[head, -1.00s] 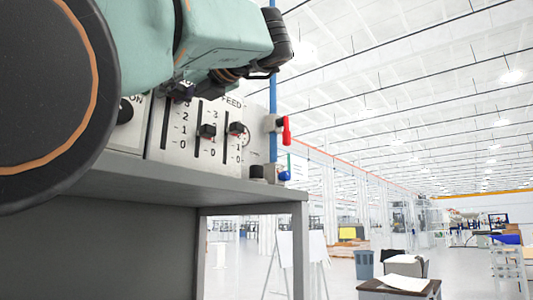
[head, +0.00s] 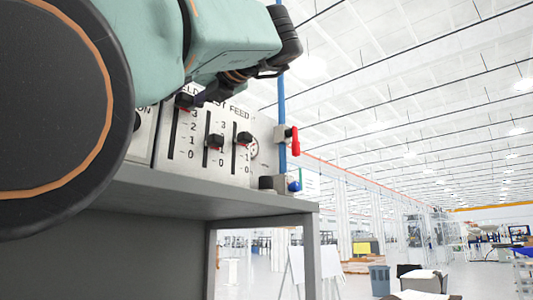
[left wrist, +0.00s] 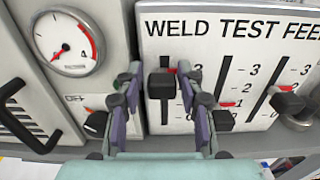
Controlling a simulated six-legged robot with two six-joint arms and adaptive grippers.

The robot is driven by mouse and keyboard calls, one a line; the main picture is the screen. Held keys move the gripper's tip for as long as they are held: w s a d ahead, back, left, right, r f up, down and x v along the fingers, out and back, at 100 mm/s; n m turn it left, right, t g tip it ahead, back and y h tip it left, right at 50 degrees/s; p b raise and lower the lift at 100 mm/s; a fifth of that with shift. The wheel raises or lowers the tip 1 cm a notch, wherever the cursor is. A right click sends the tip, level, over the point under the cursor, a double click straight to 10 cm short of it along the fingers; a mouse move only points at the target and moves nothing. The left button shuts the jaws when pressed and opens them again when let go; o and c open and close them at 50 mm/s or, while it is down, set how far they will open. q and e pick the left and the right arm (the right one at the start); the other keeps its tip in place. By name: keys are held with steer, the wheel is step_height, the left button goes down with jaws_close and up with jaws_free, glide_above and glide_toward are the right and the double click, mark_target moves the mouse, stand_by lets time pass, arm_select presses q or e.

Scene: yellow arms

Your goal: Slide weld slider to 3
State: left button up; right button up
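The weld slider's black knob (left wrist: 160,86) is on the leftmost slot under "WELD" in the left wrist view. In the head view this knob (head: 184,100) is near the slot's top, beside or just above the 3 mark. My left gripper (left wrist: 160,74) is open, with one finger on each side of the knob and gaps visible between. In the head view my left gripper (head: 206,96) is partly hidden by its own arm, close in front of the panel's top. My right gripper is not in view.
The test slider (head: 214,141) and feed slider (head: 244,138) sit lower to the right. A dial (left wrist: 68,43), a switch (left wrist: 97,123) and a black handle (left wrist: 20,112) are left of the weld slider. A red-handled valve (head: 294,140) stands right of the panel, above the grey bench (head: 240,206).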

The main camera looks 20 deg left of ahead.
arm_select(q)
steer(key=v, duration=0.8)
stand_by(0.6)
